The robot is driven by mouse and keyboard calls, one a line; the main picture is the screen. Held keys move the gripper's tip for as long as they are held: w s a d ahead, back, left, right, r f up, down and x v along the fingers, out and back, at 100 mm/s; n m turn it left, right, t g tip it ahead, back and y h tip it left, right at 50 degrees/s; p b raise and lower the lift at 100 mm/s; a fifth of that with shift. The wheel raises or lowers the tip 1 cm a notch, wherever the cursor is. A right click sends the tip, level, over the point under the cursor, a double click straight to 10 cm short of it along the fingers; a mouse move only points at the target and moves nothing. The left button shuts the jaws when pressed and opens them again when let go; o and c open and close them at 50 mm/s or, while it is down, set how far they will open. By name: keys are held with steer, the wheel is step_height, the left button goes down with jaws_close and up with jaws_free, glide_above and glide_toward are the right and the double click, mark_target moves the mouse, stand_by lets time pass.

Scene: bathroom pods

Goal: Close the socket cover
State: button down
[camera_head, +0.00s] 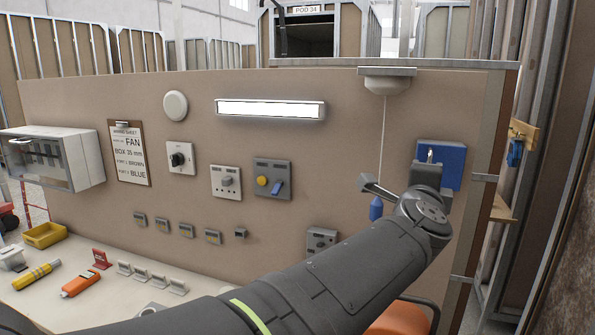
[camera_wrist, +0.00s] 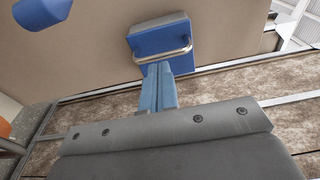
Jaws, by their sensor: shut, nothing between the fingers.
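The blue socket cover (camera_head: 453,166) is at the right end of the beige wall panel in the head view, partly hidden behind my gripper (camera_head: 430,163). In the wrist view, the cover (camera_wrist: 160,40) shows as a blue block with a grey edge and a metal bar across its near side. My gripper (camera_wrist: 158,72) has its two blue fingers together, with nothing between them. The fingertips are right at the metal bar; I cannot tell whether they touch it. How far the cover stands open is unclear, and the socket itself is not visible.
A blue cord pull (camera_head: 376,208) hangs left of my gripper, below a white ceiling-type switch (camera_head: 387,82). Switches and sockets (camera_head: 272,179) are on the panel further left. A counter (camera_head: 120,290) with tools lies at lower left. The panel's edge is close on the right.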

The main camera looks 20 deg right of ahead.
steer(key=s+a, duration=0.3)
steer(key=a, duration=0.7)
steer(key=shift+a, duration=0.3)
steer(key=shift+d, duration=0.1)
steer(key=w+d, duration=0.5)
steer(key=d, duration=0.7)
steer(key=shift+a, duration=0.1)
